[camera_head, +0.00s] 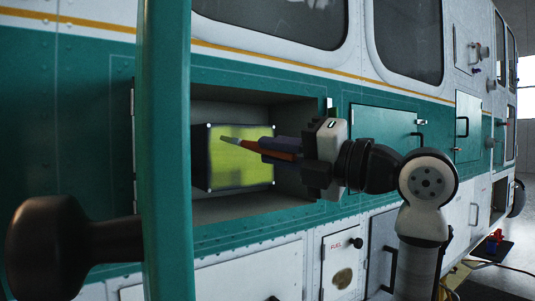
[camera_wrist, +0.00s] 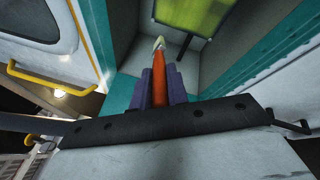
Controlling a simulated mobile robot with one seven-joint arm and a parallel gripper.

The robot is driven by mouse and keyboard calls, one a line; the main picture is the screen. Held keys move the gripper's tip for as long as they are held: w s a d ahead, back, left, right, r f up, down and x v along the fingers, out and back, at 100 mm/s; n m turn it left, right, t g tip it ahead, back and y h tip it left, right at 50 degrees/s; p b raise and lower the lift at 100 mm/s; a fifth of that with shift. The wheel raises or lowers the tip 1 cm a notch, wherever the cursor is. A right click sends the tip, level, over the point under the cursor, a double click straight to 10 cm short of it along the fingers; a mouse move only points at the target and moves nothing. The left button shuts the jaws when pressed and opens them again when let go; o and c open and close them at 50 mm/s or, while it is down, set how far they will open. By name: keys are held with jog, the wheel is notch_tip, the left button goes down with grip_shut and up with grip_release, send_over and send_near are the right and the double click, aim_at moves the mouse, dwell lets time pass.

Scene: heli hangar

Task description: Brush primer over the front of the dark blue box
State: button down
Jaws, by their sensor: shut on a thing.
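The box (camera_head: 240,165) sits inside an open compartment in the helicopter's side. Its front shows yellow-green over nearly its whole face, with a darker, uneven tone in places and thin dark edges; the coated face also shows in the wrist view (camera_wrist: 193,18). My gripper (camera_head: 281,148) is shut on a brush with an orange handle (camera_head: 262,149). The brush points left, its pale tip (camera_head: 229,140) in front of the box's upper part. I cannot tell whether the tip touches it. In the wrist view the brush (camera_wrist: 158,88) lies between my purple fingers (camera_wrist: 159,94).
A teal upright panel with a dark knob (camera_head: 47,240) stands at the left foreground. A closed teal hatch (camera_head: 383,128) and a fuel panel (camera_head: 341,262) are nearby. A yellow handle (camera_wrist: 45,82) shows in the wrist view.

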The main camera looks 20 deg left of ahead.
jog(key=shift+s, duration=0.1)
jog(key=shift+s+d, duration=0.9)
jog(key=shift+d, duration=0.3)
jog(key=shift+w+f, duration=0.15)
jog(key=shift+f, duration=0.05)
jog(key=w+a+f+p, duration=0.4)
jog(key=a+f+p, duration=0.2)
jog(key=f+p, duration=0.1)
jog(key=shift+w+f+p, duration=0.15)
jog(key=shift+f+p, duration=0.05)
jog(key=shift+p, duration=0.25)
dwell(0.5)
jog(key=shift+w+a, duration=0.45)
jog(key=shift+a, duration=0.1)
dwell(0.8)
